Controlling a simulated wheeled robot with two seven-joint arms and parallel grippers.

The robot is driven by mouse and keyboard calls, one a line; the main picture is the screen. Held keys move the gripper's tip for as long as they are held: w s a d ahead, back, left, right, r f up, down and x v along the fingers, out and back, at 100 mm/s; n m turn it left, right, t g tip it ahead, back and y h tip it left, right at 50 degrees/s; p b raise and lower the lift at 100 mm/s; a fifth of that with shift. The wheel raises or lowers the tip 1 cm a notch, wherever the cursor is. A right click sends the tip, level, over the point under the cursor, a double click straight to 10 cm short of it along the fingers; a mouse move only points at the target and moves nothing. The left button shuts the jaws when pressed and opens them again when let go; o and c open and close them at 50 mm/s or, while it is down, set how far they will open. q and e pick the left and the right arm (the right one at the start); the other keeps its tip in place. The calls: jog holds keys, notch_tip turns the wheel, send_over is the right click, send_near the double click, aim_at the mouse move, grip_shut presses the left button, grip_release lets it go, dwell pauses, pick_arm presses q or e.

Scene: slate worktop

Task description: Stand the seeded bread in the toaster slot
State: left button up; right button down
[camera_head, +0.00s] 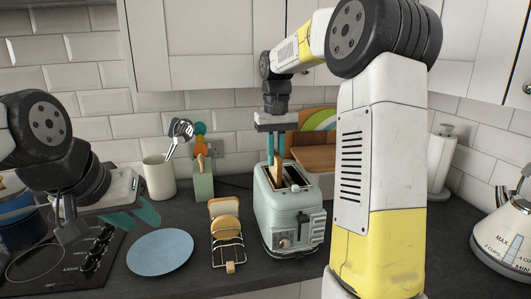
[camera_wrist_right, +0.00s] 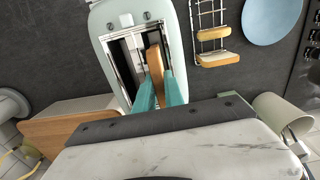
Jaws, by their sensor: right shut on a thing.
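My right gripper (camera_head: 275,150) is above the pale green toaster (camera_head: 290,212), its teal fingers shut on a bread slice (camera_head: 276,176). I take this slice for the seeded bread, but it shows nearly edge-on and its seeds cannot be made out. In the right wrist view the slice (camera_wrist_right: 155,62) stands upright between the fingers (camera_wrist_right: 160,95), in line with one slot of the toaster (camera_wrist_right: 108,22). How far its lower edge is inside the slot is hidden. My left gripper (camera_head: 134,217) is open and empty over the left worktop, away from the toaster.
A wire rack (camera_head: 229,255) with other bread slices (camera_head: 224,207) stands left of the toaster, beside a blue plate (camera_head: 160,254). Behind are a utensil crock (camera_head: 159,178), a green holder (camera_head: 203,185) and wooden boards (camera_head: 313,158). A kettle (camera_head: 505,240) is far right, a hob (camera_head: 70,262) left.

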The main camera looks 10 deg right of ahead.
jog(key=c, duration=1.3)
grip_release()
jog(key=shift+c, duration=0.2)
jog(key=shift+r, duration=0.1)
notch_tip(320, 180, up, 13)
jog(key=shift+f, duration=0.2)
